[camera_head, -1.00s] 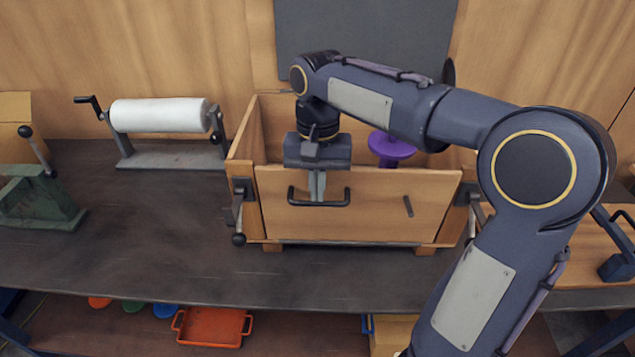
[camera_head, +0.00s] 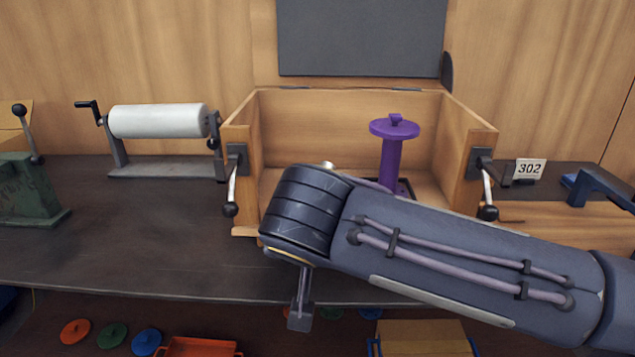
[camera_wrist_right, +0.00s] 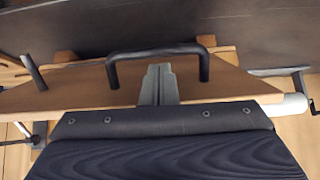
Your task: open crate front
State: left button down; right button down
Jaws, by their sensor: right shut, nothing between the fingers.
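The wooden crate (camera_head: 242,200) stands on the bench, its inside visible over my right arm. Its front panel is not seen upright in the head view, where my arm covers most of the front opening. The right wrist view shows the panel (camera_wrist_right: 90,90) with its black handle (camera_wrist_right: 155,50) and a dark peg (camera_wrist_right: 35,72); I cannot tell its exact tilt. My right gripper (camera_wrist_right: 158,72) is shut and empty, its tips within the handle's loop in that picture. A purple flanged pipe (camera_head: 392,155) stands upright in the crate. My left gripper is not in view.
Lever clamps flank the crate, left (camera_head: 232,185) and right (camera_head: 487,185). A white roll on a stand (camera_head: 158,120) and a green machine (camera_head: 30,190) are left. A 302 sign (camera_head: 530,169) is right. The bench front left (camera_head: 130,255) is clear.

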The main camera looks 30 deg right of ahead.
notch_tip(320, 180, down, 8)
jog(key=s+a+t+h+b, duration=0.1)
jog(key=s+t+b, duration=0.1)
jog(key=b, duration=0.8)
jog(key=shift+s+a+f+t+h+b, duration=0.25)
jog(key=shift+s+a+t+h+b, duration=0.05)
jog(key=shift+t+b, duration=0.1)
